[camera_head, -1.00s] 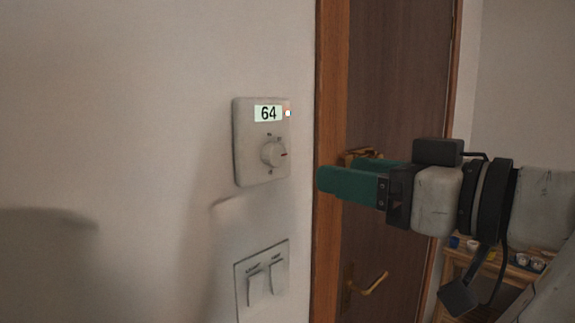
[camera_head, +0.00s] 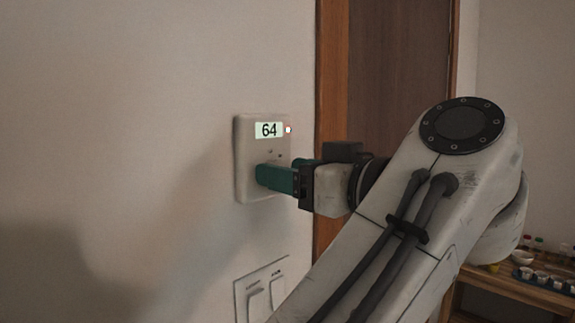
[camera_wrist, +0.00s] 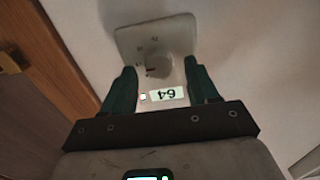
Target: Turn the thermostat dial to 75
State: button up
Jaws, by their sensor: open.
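The thermostat (camera_head: 245,145) is a pale wall box whose display (camera_head: 268,130) reads 64. The wrist view shows the thermostat (camera_wrist: 130,38) upside down, with its round dial (camera_wrist: 158,66) and the display (camera_wrist: 167,95), also 64. My gripper (camera_head: 272,170) is at the lower part of the thermostat and its green fingers hide the dial in the head view. In the wrist view my gripper (camera_wrist: 160,72) is open, with one finger on each side of the dial. I cannot tell whether the fingers touch it.
A light switch plate (camera_head: 240,288) is on the wall below the thermostat. A brown door (camera_head: 395,75) with a wooden frame (camera_head: 331,60) stands to the right. A wooden shelf (camera_head: 515,288) with small cups is at the far right.

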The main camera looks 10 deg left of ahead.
jog(key=shift+w+a, duration=0.3)
jog(key=shift+a, duration=0.05)
jog(key=c, duration=1)
jog(key=shift+f, duration=0.1)
jog(key=shift+f+m+b, duration=0.1)
jog(key=shift+m+b, duration=0.2)
jog(key=shift+b, duration=0.15)
jog(key=m+p, duration=0.1)
jog(key=m, duration=0.7)
jog(key=m+p, duration=0.1)
jog(key=m, duration=0.8)
jog(key=shift+w+d, duration=0.15)
jog(key=shift+d, duration=0.05)
jog(key=shift+m, duration=0.3)
